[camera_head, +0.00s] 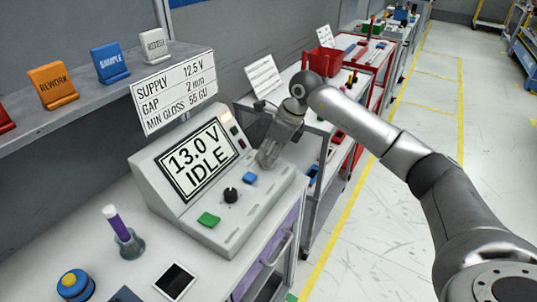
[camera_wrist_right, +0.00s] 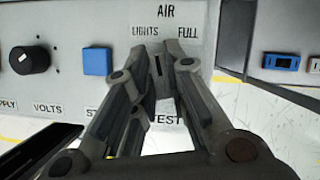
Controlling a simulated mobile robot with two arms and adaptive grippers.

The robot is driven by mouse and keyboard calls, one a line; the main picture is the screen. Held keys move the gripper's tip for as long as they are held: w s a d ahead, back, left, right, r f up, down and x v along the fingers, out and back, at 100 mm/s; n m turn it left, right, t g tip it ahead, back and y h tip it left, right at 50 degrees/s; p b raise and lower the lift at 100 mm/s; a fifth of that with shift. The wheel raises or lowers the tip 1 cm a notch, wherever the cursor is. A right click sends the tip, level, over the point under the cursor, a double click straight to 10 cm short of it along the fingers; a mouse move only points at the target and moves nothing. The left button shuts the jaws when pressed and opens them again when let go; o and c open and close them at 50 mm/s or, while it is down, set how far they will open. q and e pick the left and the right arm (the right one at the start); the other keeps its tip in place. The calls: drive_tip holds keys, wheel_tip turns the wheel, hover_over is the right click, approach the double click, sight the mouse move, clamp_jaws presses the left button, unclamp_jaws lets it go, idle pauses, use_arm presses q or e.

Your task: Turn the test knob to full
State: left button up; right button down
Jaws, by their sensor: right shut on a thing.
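The console (camera_head: 180,225) stands on the bench, and its display (camera_head: 200,160) reads "13.0 V IDLE". My right gripper (camera_head: 268,160) reaches down to the console's right end. In the right wrist view its fingers (camera_wrist_right: 160,60) are shut around the test knob (camera_wrist_right: 158,68), above the "TEST" label. The labels "LIGHTS", "AIR" and "FULL" are around the knob, with "FULL" to the upper right. The fingers hide most of the knob, so its exact pointer angle is hard to tell. My left gripper is not in view.
A black volts knob (camera_wrist_right: 30,59) and a blue button (camera_wrist_right: 97,61) are left of the fingers in the wrist view. A green button (camera_head: 208,219) is on the console's near side.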

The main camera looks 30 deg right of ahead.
drive_tip(key=m, duration=0.1)
drive_tip(key=f+m+h, duration=0.1)
drive_tip(key=shift+s+a+m+b, duration=0.15)
drive_tip(key=shift+a+m+b, duration=0.05)
drive_tip(key=shift+m+b, duration=0.2)
drive_tip(key=m+t+h+b, duration=0.1)
drive_tip(key=m, duration=0.2)
drive_tip(key=shift+m, duration=0.3)
drive_tip(key=m+h+b, duration=0.1)
drive_tip(key=m, duration=0.1)
drive_tip(key=shift+m, duration=0.3)
drive_tip(key=shift+m+h+b, duration=0.5)
drive_tip(key=shift+m+h, duration=0.3)
drive_tip(key=shift+m, duration=1)
drive_tip(key=shift+r, duration=0.1)
drive_tip(key=c, duration=1.4)
unclamp_jaws()
drive_tip(key=shift+c, duration=0.2)
drive_tip(key=shift+d, duration=0.1)
drive_tip(key=shift+r, duration=0.15)
